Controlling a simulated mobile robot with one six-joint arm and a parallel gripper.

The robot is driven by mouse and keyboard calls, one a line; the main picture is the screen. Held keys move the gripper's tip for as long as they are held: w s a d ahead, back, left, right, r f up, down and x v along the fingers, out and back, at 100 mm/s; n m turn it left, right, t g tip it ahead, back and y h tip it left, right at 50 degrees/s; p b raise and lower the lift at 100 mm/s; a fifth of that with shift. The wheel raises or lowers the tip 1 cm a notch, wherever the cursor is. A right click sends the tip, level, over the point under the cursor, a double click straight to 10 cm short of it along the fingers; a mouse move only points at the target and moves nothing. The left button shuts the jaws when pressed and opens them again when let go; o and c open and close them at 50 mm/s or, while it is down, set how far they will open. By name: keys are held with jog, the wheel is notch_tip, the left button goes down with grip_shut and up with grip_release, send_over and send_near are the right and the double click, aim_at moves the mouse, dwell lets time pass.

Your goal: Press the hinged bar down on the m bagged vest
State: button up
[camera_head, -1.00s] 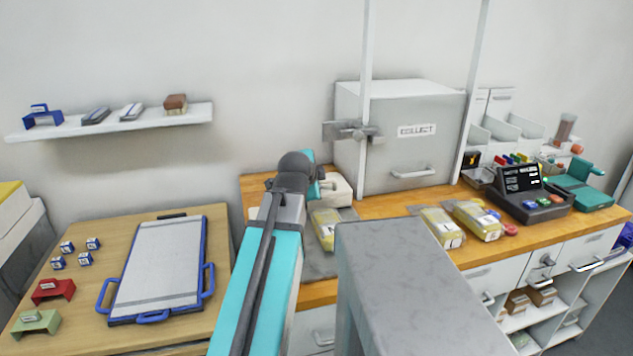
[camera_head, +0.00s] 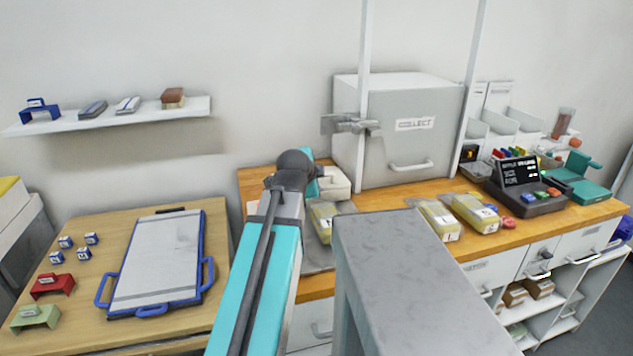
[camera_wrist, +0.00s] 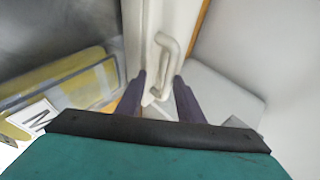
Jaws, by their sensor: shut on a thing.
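The hinged bar (camera_wrist: 155,30) is off-white with a loop handle (camera_wrist: 170,50), seen close up in the wrist view. My gripper (camera_wrist: 160,84) has its two dark fingers on either side of the handle and is shut on it. The M bagged vest (camera_wrist: 62,92) lies left of the bar, yellow in clear film with a white label reading M. In the head view the vest (camera_head: 321,222) shows beside the off-white press (camera_head: 335,183), partly behind my arm. My gripper is mostly hidden there. I cannot tell how far down the bar is.
Two more bagged vests (camera_head: 439,220) (camera_head: 476,213) lie on the wooden counter to the right, near a dark console (camera_head: 528,190). A grey collect cabinet (camera_head: 405,150) stands behind. A side table with a blue-handled board (camera_head: 158,262) is at left.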

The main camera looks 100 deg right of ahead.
jog(key=shift+w+a+f, duration=0.1)
jog(key=shift+a+f, duration=0.2)
jog(key=b+v, duration=0.5)
jog(key=v, duration=0.8)
jog(key=shift+r, duration=0.55)
